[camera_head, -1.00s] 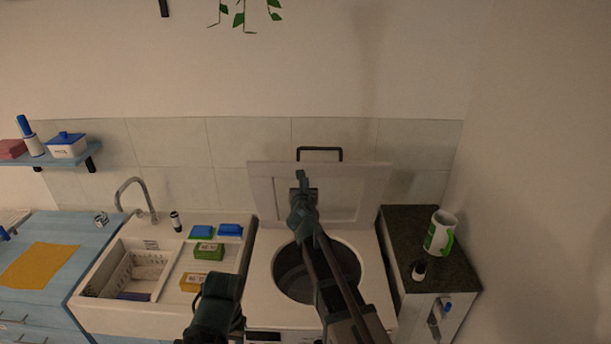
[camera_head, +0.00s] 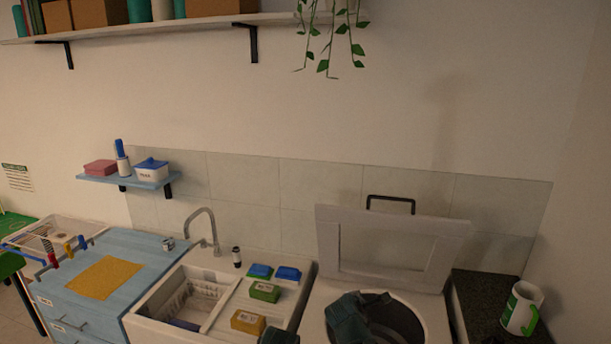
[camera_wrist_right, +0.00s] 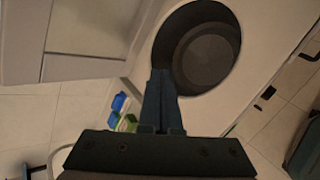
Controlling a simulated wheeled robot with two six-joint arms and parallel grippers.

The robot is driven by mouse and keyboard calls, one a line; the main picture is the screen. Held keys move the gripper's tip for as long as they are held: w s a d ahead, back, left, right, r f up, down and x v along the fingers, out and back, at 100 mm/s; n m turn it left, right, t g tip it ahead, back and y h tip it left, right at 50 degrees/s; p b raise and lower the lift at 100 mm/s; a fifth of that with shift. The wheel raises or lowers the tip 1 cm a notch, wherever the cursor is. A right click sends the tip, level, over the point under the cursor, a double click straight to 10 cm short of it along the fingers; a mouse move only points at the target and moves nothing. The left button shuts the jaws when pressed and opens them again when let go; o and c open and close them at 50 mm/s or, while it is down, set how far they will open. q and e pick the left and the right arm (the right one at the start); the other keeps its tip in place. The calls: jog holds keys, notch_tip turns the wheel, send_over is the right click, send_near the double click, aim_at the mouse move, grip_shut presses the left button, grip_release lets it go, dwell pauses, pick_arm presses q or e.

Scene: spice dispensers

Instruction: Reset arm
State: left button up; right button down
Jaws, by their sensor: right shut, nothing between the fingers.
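My right gripper (camera_wrist_right: 160,75) is shut and empty in the right wrist view. Its closed fingers appear in front of the rim of the open round drum (camera_wrist_right: 208,60), with nothing between them. In the head view, a dark teal part of my right arm (camera_head: 346,318) covers the left side of the drum opening (camera_head: 398,318). My right fingertips cannot be made out there. A small dark part of my left arm (camera_head: 278,337) shows at the bottom edge of the head view. My left fingers are out of sight.
The raised lid (camera_head: 382,250) stands behind the drum. A sink (camera_head: 167,305) with a curved tap (camera_head: 203,222) is to its left, with blue, green and yellow boxes beside the basin. A white and green mug (camera_head: 520,308) stands on the dark counter (camera_head: 480,285) at the right.

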pick_arm(q)
notch_tip(320, 180, down, 10)
jog(key=b, duration=0.8)
pick_arm(e)
jog(key=s+a+f+m+g+y, duration=0.1)
jog(key=s+a+f+m+g, duration=0.3)
jog(key=s+f+m, duration=0.3)
jog(key=s+a+f+m+g+y, duration=0.2)
jog(key=s+a+f+m+g, duration=0.3)
jog(key=s+f, duration=0.6)
jog(key=s+a+m, duration=0.2)
jog(key=s, duration=0.4)
jog(key=shift+a+m+y, duration=0.2)
jog(key=shift+m+y, duration=0.1)
jog(key=shift+m, duration=0.1)
pick_arm(q)
jog(key=shift+d+r, duration=0.1)
